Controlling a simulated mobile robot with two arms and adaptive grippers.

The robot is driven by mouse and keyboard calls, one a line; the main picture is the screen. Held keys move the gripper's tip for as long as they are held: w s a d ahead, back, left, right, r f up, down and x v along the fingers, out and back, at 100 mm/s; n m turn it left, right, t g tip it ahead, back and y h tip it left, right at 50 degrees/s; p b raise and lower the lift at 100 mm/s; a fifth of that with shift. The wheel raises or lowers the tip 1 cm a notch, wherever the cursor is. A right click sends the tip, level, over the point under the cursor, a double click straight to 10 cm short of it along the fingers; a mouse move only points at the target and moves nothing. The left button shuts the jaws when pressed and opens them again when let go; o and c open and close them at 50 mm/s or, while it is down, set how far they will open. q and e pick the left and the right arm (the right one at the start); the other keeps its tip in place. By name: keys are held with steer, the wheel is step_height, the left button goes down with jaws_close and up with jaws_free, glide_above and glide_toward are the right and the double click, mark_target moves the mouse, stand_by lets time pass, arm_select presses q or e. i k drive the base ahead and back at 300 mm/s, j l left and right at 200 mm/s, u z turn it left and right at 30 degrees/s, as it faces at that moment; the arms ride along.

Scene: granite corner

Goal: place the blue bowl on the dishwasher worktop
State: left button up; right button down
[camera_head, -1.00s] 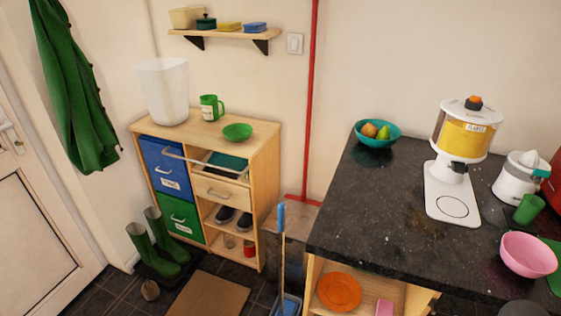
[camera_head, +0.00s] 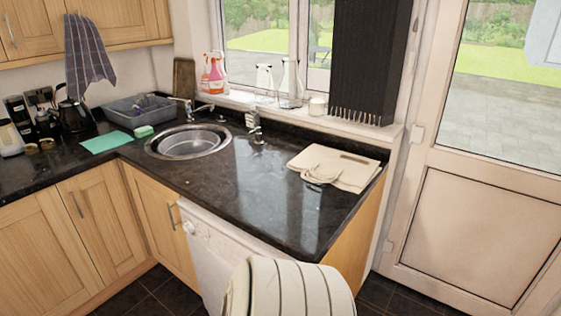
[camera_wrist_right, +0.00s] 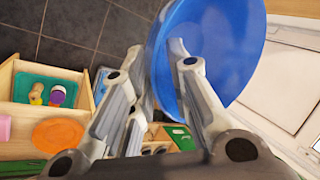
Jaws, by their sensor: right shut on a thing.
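The blue bowl (camera_wrist_right: 222,50) shows in the right wrist view, tipped so that it stands nearly on edge. My right gripper (camera_wrist_right: 157,55) is shut on the bowl's rim, with one finger on each side of it. Part of the bowl lies behind a finger. The dark, speckled dishwasher worktop (camera_head: 255,200) is in the head view, above the white dishwasher (camera_head: 200,245). Neither the bowl nor either gripper shows in the head view.
A beige bag (camera_head: 345,168) lies on the worktop's right part. The round sink (camera_head: 187,143) and taps are at its left, with glass bottles (camera_head: 291,85) on the sill behind. The worktop's middle and front are clear. Wooden shelving (camera_wrist_right: 80,85) shows in the wrist view.

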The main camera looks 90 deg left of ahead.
mark_target(278, 205)
steer(key=k+j+u, duration=0.25)
steer(key=j, duration=0.15)
steer(key=j+u, duration=0.25)
steer(key=j, duration=0.2)
steer(key=k+j+u, duration=0.2)
steer(key=j, duration=0.3)
steer(key=j+u, duration=0.25)
steer(key=j, duration=0.2)
